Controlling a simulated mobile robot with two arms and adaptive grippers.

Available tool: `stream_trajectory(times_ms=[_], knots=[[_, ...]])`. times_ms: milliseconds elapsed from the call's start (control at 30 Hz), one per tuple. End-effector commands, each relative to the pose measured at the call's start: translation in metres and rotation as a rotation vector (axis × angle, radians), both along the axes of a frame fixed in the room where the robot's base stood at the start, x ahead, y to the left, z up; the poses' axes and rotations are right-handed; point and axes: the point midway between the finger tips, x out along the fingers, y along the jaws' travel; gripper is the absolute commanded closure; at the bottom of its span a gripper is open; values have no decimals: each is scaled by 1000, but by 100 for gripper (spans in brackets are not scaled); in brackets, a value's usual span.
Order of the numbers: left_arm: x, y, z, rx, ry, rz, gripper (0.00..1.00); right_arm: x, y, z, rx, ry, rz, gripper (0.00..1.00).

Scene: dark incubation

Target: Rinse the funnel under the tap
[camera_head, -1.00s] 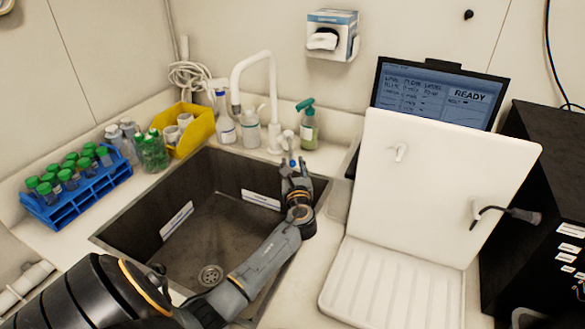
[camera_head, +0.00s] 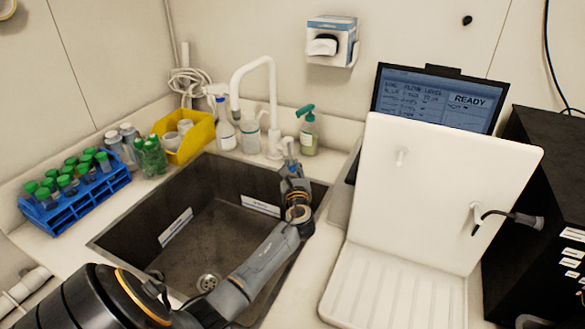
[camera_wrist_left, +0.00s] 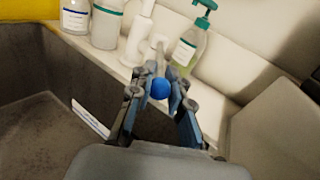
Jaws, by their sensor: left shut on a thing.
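The white tap (camera_head: 272,100) stands behind the sink (camera_head: 205,232), its spout curving left over the basin. No water shows below the spout. My left gripper (camera_head: 289,163) is at the right of the tap's base, above the sink's back right corner. In the left wrist view, its two fingers (camera_wrist_left: 162,80) are closed around a blue ball-shaped knob (camera_wrist_left: 160,89), which appears to be the end of the tap's lever. A short white part behind the knob is partly hidden by the fingers. I cannot make out a funnel in either view. My right gripper is not in view.
Soap and wash bottles (camera_head: 308,132) stand beside the tap. A yellow bin (camera_head: 197,137) and a blue rack (camera_head: 62,212) of green-capped tubes are on the left. A white drying board (camera_head: 445,190) with pegs stands on the right. The sink's left part is clear.

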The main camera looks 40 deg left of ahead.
Motion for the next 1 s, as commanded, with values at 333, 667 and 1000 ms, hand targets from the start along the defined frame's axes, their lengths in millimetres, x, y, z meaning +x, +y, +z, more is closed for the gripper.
stream_trajectory(times_ms=[333, 667, 1000], knots=[[-19, 22, 0, 4, 4, -182, 100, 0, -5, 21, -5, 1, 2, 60], [-20, 22, -1, -1, 2, -195, 81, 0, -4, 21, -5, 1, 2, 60], [-20, 21, 0, -1, 1, -195, 66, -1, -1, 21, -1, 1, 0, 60]])
